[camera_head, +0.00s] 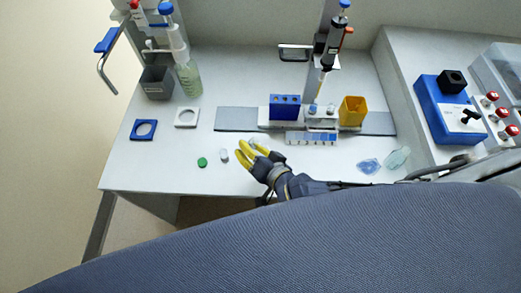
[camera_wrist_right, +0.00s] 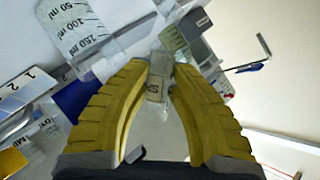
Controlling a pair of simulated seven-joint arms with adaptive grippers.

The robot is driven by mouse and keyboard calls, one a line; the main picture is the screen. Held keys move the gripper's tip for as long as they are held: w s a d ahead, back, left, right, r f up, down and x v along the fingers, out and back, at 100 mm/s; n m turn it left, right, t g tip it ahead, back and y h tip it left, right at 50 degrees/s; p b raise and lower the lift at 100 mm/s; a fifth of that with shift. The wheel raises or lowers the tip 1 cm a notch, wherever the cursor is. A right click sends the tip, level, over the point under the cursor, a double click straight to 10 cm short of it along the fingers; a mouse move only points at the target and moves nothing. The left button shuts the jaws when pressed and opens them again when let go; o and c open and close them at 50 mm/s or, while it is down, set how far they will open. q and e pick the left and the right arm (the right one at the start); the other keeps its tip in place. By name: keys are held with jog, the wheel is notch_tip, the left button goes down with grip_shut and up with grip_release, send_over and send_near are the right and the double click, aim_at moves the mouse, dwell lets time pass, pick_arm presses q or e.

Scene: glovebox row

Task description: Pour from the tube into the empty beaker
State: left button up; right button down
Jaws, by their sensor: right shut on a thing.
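My right gripper (camera_head: 247,150), with yellow fingers, is low over the front middle of the bench. It is shut on a small clear tube (camera_wrist_right: 155,88) with a pale label; in the head view the fingers mostly hide it. Its contents are unclear. A clear vessel with ml marks (camera_wrist_right: 80,32) shows at the upper left of the wrist view and looks empty; I cannot match it surely in the head view. At the bench's right are a clear greenish glass vessel (camera_head: 398,158) and one with blue contents (camera_head: 369,166). My left gripper is not in view.
A green cap (camera_head: 202,162) and a small pale piece (camera_head: 223,155) lie left of my gripper. Behind it are a blue rack (camera_head: 284,106), a numbered strip (camera_head: 311,138) and a yellow bin (camera_head: 352,111). A bottle (camera_head: 189,79) stands back left.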

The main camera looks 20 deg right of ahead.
jog(key=shift+a+f+n+h, duration=0.2)
jog(key=shift+a+n+h, duration=0.1)
jog(key=shift+n, duration=0.2)
jog(key=shift+s+a+f+n+h, duration=0.15)
jog(key=shift+a+f+n+h, duration=0.1)
jog(key=shift+a+n+h, duration=0.2)
jog(key=shift+s+a+f+n+h, duration=0.1)
jog(key=shift+a+f+n+h, duration=0.2)
jog(key=shift+a+n, duration=0.2)
jog(key=f, duration=0.1)
jog(key=f+n, duration=0.1)
jog(key=f+h, duration=0.1)
jog(key=shift+a+f+t, duration=0.15)
jog(key=shift+a+t, duration=0.25)
jog(key=shift+s+a+f+n+h, duration=0.1)
jog(key=shift+a+f+n+h, duration=0.2)
jog(key=shift+f+n, duration=0.15)
jog(key=shift+a+f+n+h, duration=0.2)
jog(key=shift+f+n+h, duration=0.1)
jog(key=shift+f, duration=0.1)
